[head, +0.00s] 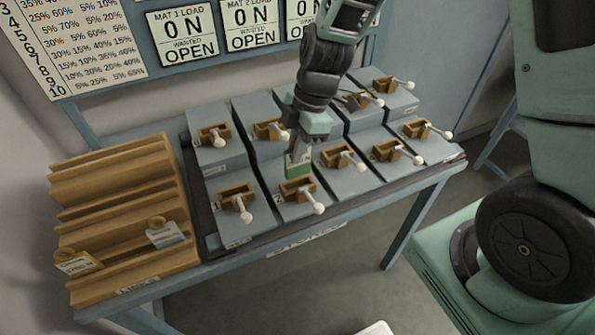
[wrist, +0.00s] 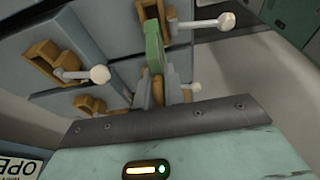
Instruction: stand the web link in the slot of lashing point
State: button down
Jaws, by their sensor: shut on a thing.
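My gripper (head: 305,132) hangs over the grey table, pointing down, and is shut on a flat green piece with a pale label, which I take to be the web link (head: 298,162). The piece hangs roughly upright just behind the front block marked 2 (head: 296,188). In the wrist view the green piece (wrist: 154,48) reaches out past the jaws, with a tan part (wrist: 157,88) between them. Its lower end appears close to a brown slotted holder (wrist: 151,10); I cannot tell whether they touch. I cannot read which holder is the lashing point.
Two rows of grey blocks carry brown slotted holders with white-knobbed levers, such as the front-left one (head: 237,196). A stepped wooden rack (head: 120,200) on the left holds two ringed tags (head: 165,235). Signs hang on the wall behind.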

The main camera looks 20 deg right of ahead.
aim_at(296, 167)
jog(key=shift+f+p, duration=0.35)
jog(key=shift+f, duration=2.55)
jog(key=shift+f, duration=0.15)
jog(key=c, duration=1.5)
grip_release()
